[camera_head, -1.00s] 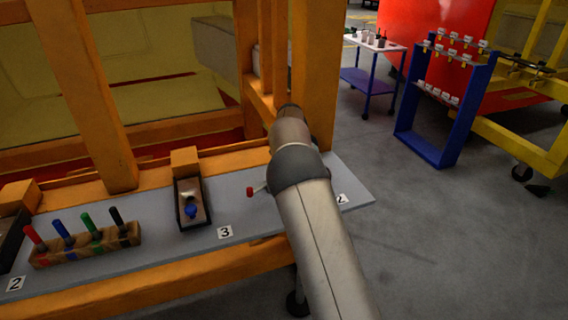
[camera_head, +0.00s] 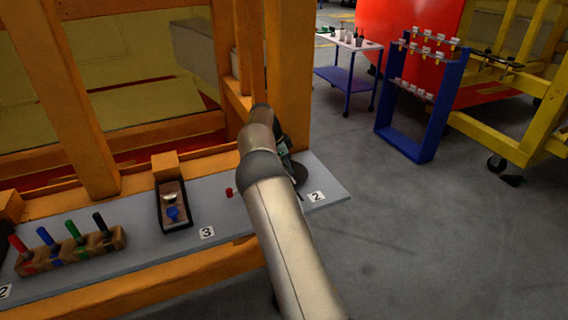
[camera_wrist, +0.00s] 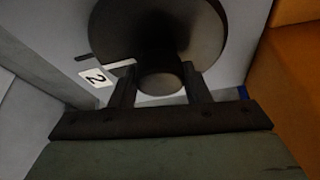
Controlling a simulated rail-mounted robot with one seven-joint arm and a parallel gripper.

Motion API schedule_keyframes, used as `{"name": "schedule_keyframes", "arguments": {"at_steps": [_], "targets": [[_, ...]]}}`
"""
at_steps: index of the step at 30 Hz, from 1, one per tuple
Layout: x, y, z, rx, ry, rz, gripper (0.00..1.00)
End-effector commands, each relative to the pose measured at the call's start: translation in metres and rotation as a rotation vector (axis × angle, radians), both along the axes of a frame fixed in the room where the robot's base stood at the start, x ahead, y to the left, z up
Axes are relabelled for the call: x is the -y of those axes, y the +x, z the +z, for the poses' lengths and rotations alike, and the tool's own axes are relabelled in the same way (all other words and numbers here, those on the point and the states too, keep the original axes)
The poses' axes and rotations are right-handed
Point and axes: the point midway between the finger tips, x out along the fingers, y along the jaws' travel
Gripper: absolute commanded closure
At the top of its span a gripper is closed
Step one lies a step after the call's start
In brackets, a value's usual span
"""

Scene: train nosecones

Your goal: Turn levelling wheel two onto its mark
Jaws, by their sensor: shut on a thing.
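The levelling wheel two (camera_wrist: 205,40) is a dark round disc with a thick central hub (camera_wrist: 160,82). A white stripe (camera_wrist: 121,63) shows on its face near the rim, and a thin dark pointer (camera_wrist: 82,57) lies to the left of that stripe, a little apart from it. My gripper (camera_wrist: 160,90) is shut on the hub, one finger on each side. In the head view the wheel's edge (camera_head: 300,174) shows behind my arm, beside the number 2 label (camera_head: 317,197); the label also shows in the wrist view (camera_wrist: 95,77).
The grey shelf (camera_head: 250,217) also carries a red knob (camera_head: 229,192), a number 3 label (camera_head: 207,232), a boxed blue knob (camera_head: 173,214) and a block of coloured handles (camera_head: 70,252). An orange post (camera_head: 288,80) stands close behind my arm. Open floor lies right.

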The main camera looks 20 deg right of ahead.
Motion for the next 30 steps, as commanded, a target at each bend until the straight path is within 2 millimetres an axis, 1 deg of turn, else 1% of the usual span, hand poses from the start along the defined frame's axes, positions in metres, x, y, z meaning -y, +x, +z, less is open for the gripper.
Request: {"name": "schedule_keyframes", "arguments": {"at_steps": [4, 5, 6, 7, 16, 20, 23, 30], "targets": [[-0.001, 0.0, 0.0, 0.0, 0.003, 0.001, 0.98], [-0.001, 0.0, 0.0, 0.0, 0.003, 0.001, 0.54], [-0.001, 0.0, 0.0, 0.0, 0.003, 0.001, 0.43], [-0.001, 0.0, 0.0, 0.0, 0.003, 0.001, 0.35], [-0.001, 0.0, 0.001, 0.001, 0.001, 0.001, 0.35], [-0.005, 0.002, 0.01, 0.004, 0.0, 0.003, 0.35], [-0.011, 0.003, 0.025, 0.004, 0.0, 0.004, 0.35], [-0.033, 0.007, 0.08, 0.005, 0.0, 0.004, 0.35]]}}
